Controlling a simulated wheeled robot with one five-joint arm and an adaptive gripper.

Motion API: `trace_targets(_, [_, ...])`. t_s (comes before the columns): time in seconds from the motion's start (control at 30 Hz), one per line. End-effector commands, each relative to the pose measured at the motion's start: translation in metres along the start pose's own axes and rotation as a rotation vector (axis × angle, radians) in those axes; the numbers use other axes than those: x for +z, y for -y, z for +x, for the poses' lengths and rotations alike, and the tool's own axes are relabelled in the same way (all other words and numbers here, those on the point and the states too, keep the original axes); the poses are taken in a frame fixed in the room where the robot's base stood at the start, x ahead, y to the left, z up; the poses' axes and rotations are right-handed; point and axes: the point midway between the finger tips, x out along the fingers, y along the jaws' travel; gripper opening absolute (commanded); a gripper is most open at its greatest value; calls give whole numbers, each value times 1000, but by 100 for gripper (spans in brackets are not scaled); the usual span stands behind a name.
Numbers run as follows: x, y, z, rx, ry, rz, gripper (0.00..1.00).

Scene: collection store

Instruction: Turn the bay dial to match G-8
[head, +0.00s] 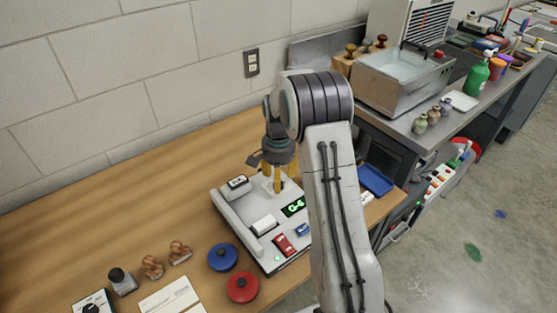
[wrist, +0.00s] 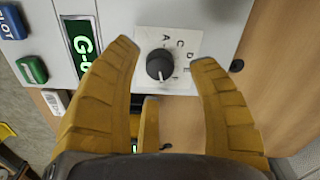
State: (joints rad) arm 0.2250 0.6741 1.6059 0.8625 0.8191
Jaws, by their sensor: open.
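A black round dial (wrist: 160,65) with a pale mark sits on a white plate (wrist: 185,45) printed with letters, among them A, C, D and E. In the head view my gripper (head: 277,182) points down over the plate and hides the dial.
The device also bears a red block (head: 284,246), a small blue block (head: 302,230) and a white block (head: 264,225). Blue (head: 222,257) and red (head: 243,287) round objects lie in front. The table's back left is clear.

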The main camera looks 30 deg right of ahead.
Motion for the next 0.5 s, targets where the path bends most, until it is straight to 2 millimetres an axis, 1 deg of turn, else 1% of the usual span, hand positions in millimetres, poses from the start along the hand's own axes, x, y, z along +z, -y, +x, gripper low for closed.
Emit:
trace_targets(0.03, [-1,1,-10,-4,-4,0,54])
trace_targets(0.2, [0,0,-40,-3,-3,0,54])
trace_targets(0.4, [0,0,-70,-2,-2,0,54])
trace_targets(0.5, [0,0,-81,-1,-1,0,54])
